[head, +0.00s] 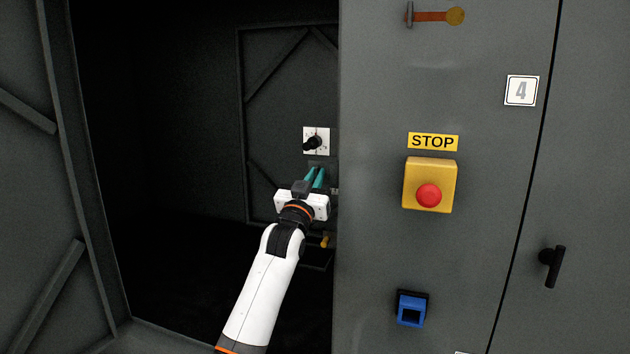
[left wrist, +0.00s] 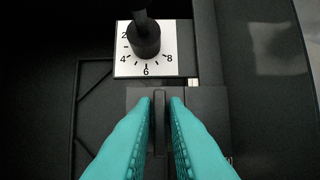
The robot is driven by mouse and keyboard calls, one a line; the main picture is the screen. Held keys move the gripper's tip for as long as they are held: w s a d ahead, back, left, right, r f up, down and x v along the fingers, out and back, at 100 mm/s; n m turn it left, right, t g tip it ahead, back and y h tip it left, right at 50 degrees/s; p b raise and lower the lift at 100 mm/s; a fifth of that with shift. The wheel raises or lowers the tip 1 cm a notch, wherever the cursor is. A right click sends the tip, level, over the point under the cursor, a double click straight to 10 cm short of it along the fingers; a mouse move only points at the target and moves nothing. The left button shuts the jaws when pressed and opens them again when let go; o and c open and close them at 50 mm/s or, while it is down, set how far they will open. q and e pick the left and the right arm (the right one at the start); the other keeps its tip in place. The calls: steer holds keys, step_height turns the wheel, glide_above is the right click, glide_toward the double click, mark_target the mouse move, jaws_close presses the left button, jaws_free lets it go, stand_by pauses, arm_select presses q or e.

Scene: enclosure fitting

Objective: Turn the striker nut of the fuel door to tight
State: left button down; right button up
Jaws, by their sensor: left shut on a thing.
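My left gripper (head: 317,172) reaches into the open dark enclosure. In the left wrist view its teal fingers (left wrist: 160,100) are shut on a thin dark upright tab (left wrist: 159,122), one finger on each side. The tab stands on a dark block (left wrist: 205,104); I cannot tell for sure whether it is the striker nut. The fingers hide part of it, and no tight mark is legible. Just above is a black knob (left wrist: 145,40) on a white dial plate (left wrist: 170,62) numbered 2, 4, 6, 8; it also shows in the head view (head: 313,143). My right gripper is not in view.
Right of the opening, a grey panel (head: 375,260) carries a yellow box with a red button (head: 429,195), a STOP label (head: 433,142), a blue fitting (head: 411,309) and an orange latch (head: 437,16). A small orange part (head: 325,241) sits below my gripper.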

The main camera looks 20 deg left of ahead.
arm_select(q)
steer(key=c, duration=1.4)
jaws_free()
steer(key=shift+c, duration=0.2)
steer(key=b+v, duration=0.4)
steer(key=v, duration=0.8)
